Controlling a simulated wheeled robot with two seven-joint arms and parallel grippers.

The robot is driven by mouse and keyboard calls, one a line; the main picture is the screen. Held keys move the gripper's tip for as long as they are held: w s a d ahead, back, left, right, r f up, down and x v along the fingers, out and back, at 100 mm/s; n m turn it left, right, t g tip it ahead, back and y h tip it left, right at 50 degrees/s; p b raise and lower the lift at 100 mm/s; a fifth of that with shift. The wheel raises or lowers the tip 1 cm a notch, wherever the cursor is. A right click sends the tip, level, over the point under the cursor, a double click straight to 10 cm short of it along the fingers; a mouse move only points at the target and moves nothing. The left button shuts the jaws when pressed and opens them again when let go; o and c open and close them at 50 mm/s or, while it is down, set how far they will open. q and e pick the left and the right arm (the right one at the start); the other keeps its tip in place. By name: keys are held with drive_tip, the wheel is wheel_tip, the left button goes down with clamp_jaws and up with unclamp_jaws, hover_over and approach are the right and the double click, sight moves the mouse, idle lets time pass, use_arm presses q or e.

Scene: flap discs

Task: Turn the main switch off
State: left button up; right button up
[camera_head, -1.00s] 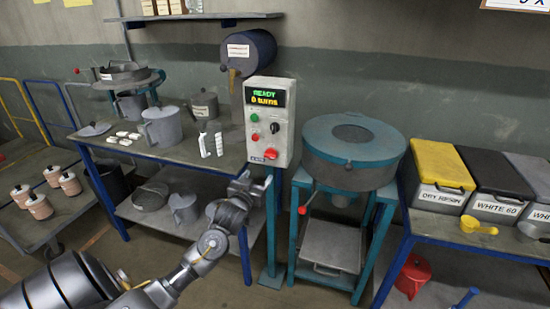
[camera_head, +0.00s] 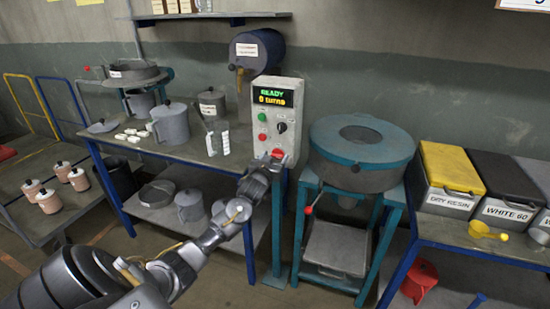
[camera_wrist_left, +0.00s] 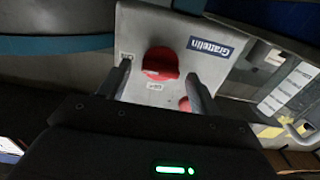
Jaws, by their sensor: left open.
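The grey control box (camera_head: 276,112) stands on a post, its display reading "READY 0 turns". The red main switch (camera_head: 278,153) is a rotary knob low on its front. My left gripper (camera_head: 265,165) is right in front of the box's lower part and hides some of it. In the left wrist view the red knob (camera_wrist_left: 160,62) shows between and just beyond the two open fingers of the left gripper (camera_wrist_left: 160,84). Small labels sit beside the knob, too small to read surely. Contact with the knob cannot be told. My right gripper is out of view.
A green button, a red button and a black selector (camera_head: 281,128) sit above the main switch. A teal round machine (camera_head: 362,150) stands close right of the box. A workbench (camera_head: 185,148) with jugs is at the left. Lidded bins (camera_head: 450,168) are at the right.

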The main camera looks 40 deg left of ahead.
use_arm(q)
drive_tip(key=shift+w+a, duration=0.1)
drive_tip(key=shift+w, duration=0.2)
